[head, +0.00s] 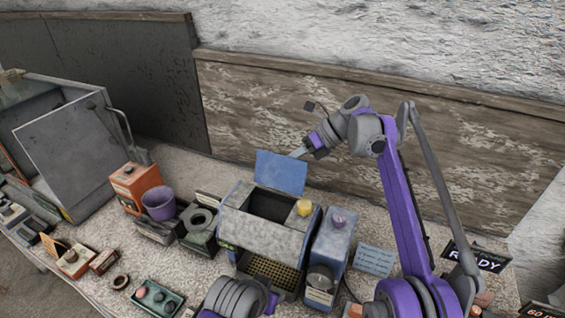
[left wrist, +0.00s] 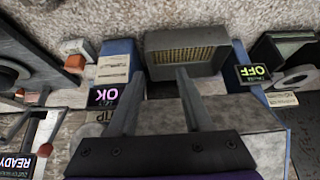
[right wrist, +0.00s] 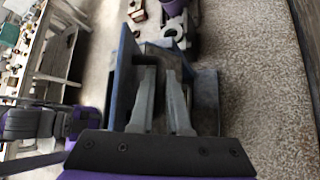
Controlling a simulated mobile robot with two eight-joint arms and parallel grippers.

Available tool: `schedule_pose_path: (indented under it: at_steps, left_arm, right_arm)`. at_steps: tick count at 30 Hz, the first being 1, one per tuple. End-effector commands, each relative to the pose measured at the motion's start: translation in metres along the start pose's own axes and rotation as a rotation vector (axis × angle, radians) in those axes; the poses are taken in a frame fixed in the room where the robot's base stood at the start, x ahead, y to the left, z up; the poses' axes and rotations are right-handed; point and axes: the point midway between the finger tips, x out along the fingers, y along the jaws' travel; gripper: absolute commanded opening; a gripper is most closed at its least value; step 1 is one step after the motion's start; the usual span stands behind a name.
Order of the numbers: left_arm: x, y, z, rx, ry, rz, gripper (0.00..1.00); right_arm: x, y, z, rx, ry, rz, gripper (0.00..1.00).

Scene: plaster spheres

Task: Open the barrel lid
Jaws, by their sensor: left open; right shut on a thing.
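The barrel (head: 262,234) is a grey box-shaped unit with an opening in its top. Its blue lid (head: 281,172) stands raised at the back, tilted up from the dark opening. My right gripper (head: 299,153) is at the lid's upper right edge and shut on it. In the right wrist view my right gripper's fingers (right wrist: 158,70) are close together between blue surfaces; the exact contact is hard to see. My left gripper (left wrist: 158,72) is open and empty, in front of a grey tray with a yellow mesh (left wrist: 187,54). Its fingers are not visible in the head view.
A yellow knob (head: 304,207) sits on the barrel's right side. At left are a purple cup (head: 159,204), an orange box (head: 136,187) and a grey cabinet (head: 62,150). A wooden board (head: 300,115) runs behind.

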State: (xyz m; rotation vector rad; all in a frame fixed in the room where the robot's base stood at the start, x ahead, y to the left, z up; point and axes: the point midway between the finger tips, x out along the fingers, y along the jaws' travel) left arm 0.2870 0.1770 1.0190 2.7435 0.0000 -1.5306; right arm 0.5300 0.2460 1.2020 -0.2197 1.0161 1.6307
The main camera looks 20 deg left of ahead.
Motion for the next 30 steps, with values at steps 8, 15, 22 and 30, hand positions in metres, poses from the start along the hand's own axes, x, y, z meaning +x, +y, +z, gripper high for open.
schedule_pose_path:
  at_steps: [8, 15, 22, 30]
  left_arm:
    - [0.0, 0.0, -0.0001, 0.0, 0.0, 0.0, 0.5]
    - [0.0, 0.0, 0.0, 0.0, 0.0, 0.0, 0.5]
    - [-0.0001, 0.0, -0.0001, 0.0, 0.0, 0.0, 0.5]
    - [0.0004, 0.0, 0.0009, 0.0, -0.001, 0.0, 0.5]
  right_arm:
    - [0.0007, -0.0008, -0.0007, 0.006, 0.003, 0.007, 0.0]
    - [0.0008, -0.0008, -0.0007, 0.005, 0.003, 0.006, 0.26]
    - [0.0006, -0.0008, -0.0004, 0.005, 0.002, 0.006, 0.26]
    - [0.0006, 0.0014, -0.0005, -0.004, 0.001, -0.002, 0.26]
